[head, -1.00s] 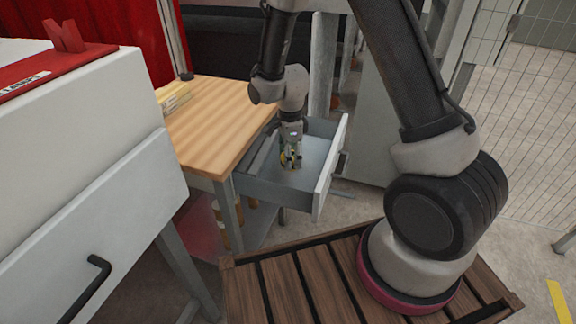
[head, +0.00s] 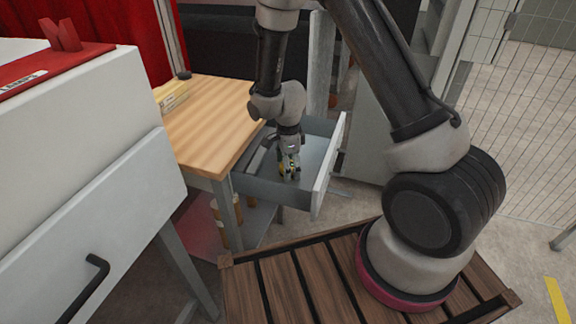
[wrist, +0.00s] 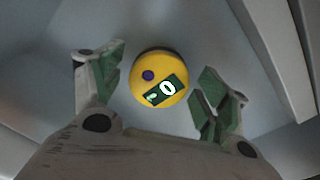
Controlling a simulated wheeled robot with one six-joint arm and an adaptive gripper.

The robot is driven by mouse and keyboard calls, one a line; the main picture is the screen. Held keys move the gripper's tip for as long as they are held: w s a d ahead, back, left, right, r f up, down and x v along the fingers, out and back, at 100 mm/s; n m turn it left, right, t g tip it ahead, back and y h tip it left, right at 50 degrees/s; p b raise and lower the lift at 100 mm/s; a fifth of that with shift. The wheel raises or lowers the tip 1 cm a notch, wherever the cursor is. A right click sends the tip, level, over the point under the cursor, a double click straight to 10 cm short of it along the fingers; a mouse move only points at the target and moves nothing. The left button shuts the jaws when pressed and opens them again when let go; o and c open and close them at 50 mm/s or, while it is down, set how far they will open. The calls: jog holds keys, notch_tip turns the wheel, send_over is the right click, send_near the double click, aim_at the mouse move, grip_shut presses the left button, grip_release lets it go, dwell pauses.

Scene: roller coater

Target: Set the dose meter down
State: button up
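The dose meter (wrist: 158,78) is a round yellow disc with a dark display showing a light figure and a small purple button. It lies face up in the open grey drawer (head: 318,150), apparently on its floor. My gripper (wrist: 160,66) is around it, with green-padded fingers spread on either side and a visible gap to the meter at the left; the right gap is narrower. In the head view my gripper (head: 289,174) reaches down into the drawer and mostly hides the meter.
The drawer is pulled out from under a wooden-topped table (head: 205,118). A white cabinet (head: 85,150) stands at the left, with a red item on top. The visible drawer floor around the meter is clear.

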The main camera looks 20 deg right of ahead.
jog(key=s+d+r+n+t, duration=0.1)
jog(key=d+r+n, duration=0.1)
jog(key=r, duration=0.8)
jog(key=s+d+r+n, duration=0.1)
jog(key=d+r, duration=0.1)
jog(key=r, duration=0.9)
jog(key=s+d+r+n+t, duration=0.1)
jog(key=s+d+r+n, duration=0.5)
jog(key=s, duration=0.5)
jog(key=s+d+r+n+t, duration=0.2)
jog(key=s+d+r+n, duration=0.4)
jog(key=s+r+n, duration=0.3)
jog(key=shift+s+r, duration=0.4)
jog(key=shift+s, duration=0.6)
